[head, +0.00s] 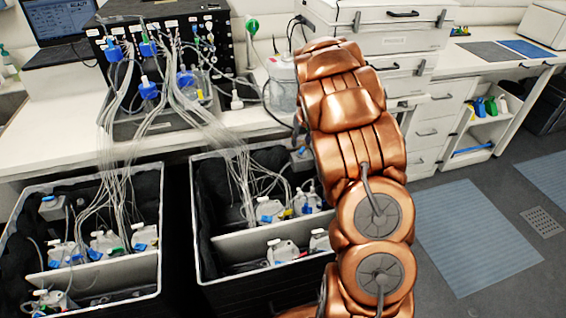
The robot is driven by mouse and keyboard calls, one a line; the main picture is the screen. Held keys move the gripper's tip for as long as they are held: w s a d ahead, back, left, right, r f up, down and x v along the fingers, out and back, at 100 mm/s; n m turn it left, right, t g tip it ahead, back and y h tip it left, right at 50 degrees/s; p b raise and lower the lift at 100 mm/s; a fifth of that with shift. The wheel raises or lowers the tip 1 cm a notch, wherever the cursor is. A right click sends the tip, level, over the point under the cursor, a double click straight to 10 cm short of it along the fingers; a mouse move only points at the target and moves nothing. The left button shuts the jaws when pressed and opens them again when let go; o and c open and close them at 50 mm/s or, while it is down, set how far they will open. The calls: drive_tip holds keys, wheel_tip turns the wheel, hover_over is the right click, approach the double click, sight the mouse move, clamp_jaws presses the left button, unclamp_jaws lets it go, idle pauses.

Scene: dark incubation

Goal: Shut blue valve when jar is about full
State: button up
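A clear jar (283,98) with a pale lid stands on the bench, partly behind my arm; its fill level is too unclear to tell. Blue valve-like fittings (114,52) and (148,48) sit on the front of a black box with many tubes. Below them are a blue-capped bottle (148,90) and another blue-topped vessel (187,82). I cannot tell which blue part is the task's valve. My copper-coloured arm rises through the middle right of the view. My gripper is not visible.
Two black-lined bins (88,299) and (262,243) on the floor hold several blue-capped bottles with tubes. A laptop (62,20) is at the bench's left. White cases (375,48) stand behind my arm. A shelf cart (478,128) is right; floor there is open.

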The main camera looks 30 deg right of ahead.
drive_tip(key=s+a+r+g, duration=0.1)
drive_tip(key=s+a+r, duration=0.3)
drive_tip(key=s+a, duration=0.3)
drive_tip(key=s+a+r+g+y, duration=0.1)
drive_tip(key=s+a+r, duration=0.3)
drive_tip(key=s+a, duration=0.3)
drive_tip(key=shift+a+r+b, duration=0.2)
drive_tip(key=shift+a+b, duration=0.25)
drive_tip(key=shift+a, duration=0.15)
